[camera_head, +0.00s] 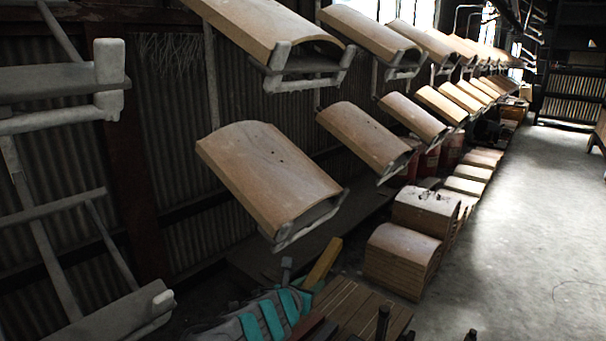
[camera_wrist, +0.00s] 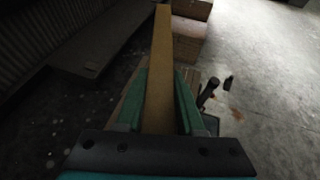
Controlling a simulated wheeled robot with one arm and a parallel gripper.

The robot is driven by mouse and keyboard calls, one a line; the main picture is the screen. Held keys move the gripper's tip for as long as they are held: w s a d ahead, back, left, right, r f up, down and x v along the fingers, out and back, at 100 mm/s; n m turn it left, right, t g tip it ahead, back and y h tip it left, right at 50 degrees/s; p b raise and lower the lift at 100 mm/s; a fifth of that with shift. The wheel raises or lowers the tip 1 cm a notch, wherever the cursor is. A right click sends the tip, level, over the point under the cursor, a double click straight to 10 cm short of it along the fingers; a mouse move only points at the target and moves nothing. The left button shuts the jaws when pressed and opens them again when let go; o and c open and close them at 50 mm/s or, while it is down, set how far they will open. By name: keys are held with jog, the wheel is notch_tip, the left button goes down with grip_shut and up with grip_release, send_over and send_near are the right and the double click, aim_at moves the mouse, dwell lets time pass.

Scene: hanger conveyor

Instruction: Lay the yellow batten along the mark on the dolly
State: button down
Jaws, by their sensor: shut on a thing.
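The yellow batten (camera_head: 323,262) shows at the bottom middle of the head view, tilted, its far end pointing up and right. In the wrist view the batten (camera_wrist: 161,50) runs lengthwise away from me between the green fingers of my gripper (camera_wrist: 160,78), which is shut on it. The slatted wooden dolly (camera_head: 365,308) lies just right of the batten in the head view, with pale lines along its boards. I cannot tell which line is the mark, or how high the batten is above the dolly. My arm hides part of the dolly.
Dark upright posts (camera_head: 383,322) stand at the dolly's near side. Stacks of curved wooden panels (camera_head: 402,258) stand beyond it. Curved panels hang from the conveyor (camera_head: 270,172) above. Open concrete floor (camera_head: 520,230) lies to the right, a corrugated wall (camera_head: 175,120) to the left.

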jog(key=w+d+r+y, duration=0.1)
jog(key=w+d+r, duration=0.2)
jog(key=d, duration=0.3)
jog(key=w+d+r+n+t, duration=0.1)
jog(key=w+d+r, duration=0.3)
jog(key=d+r, duration=0.1)
jog(key=shift+d+n+y, duration=0.3)
jog(key=shift+d+y, duration=0.1)
jog(key=shift+d, duration=0.4)
jog(key=shift+d, duration=0.1)
